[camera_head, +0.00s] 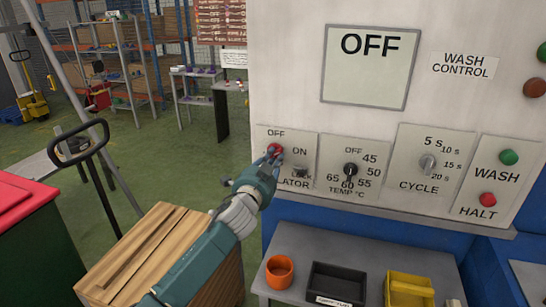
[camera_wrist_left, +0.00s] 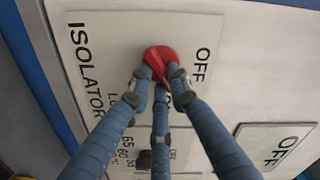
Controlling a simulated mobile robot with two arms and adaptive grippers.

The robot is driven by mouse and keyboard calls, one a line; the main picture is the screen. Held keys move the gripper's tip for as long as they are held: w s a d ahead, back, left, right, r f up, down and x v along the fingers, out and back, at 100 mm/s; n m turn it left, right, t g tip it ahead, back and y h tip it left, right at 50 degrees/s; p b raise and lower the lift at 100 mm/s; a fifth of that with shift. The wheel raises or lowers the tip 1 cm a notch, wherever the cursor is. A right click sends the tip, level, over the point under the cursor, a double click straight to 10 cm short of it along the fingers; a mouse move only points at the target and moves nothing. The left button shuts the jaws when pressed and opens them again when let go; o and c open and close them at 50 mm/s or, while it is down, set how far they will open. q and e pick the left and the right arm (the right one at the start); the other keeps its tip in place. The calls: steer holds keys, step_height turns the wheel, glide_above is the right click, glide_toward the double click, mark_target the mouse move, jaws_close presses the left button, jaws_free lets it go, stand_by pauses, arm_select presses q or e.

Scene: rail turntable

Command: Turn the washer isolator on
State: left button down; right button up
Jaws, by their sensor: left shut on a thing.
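The isolator plate (camera_head: 300,139) is on the left of the white panel, marked OFF, ON and LOCK, part of its lettering covered by my gripper. Its red knob (camera_head: 275,148) also shows in the left wrist view (camera_wrist_left: 160,54). My left gripper (camera_head: 272,157) is shut on the red knob, with its blue fingers around it in the left wrist view (camera_wrist_left: 160,82). Which mark the knob points to I cannot tell. The display (camera_head: 370,75) above reads OFF. My right gripper is not in view.
To the right are the temperature knob (camera_head: 350,170), the cycle knob (camera_head: 428,163), a green WASH button (camera_head: 509,157) and a red HALT button (camera_head: 488,200). Below, a grey shelf holds an orange cup (camera_head: 279,272), a black tray (camera_head: 337,283) and a yellow bin (camera_head: 409,288). A wooden crate (camera_head: 150,250) stands at lower left.

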arm_select(q)
steer(key=m, duration=0.2)
steer(key=m+p, duration=0.1)
steer(key=m, duration=0.3)
steer(key=shift+f, duration=0.25)
steer(key=shift+m, duration=0.4)
steer(key=c, duration=1.6)
jaws_free()
steer(key=shift+a, duration=0.1)
steer(key=v, duration=1.2)
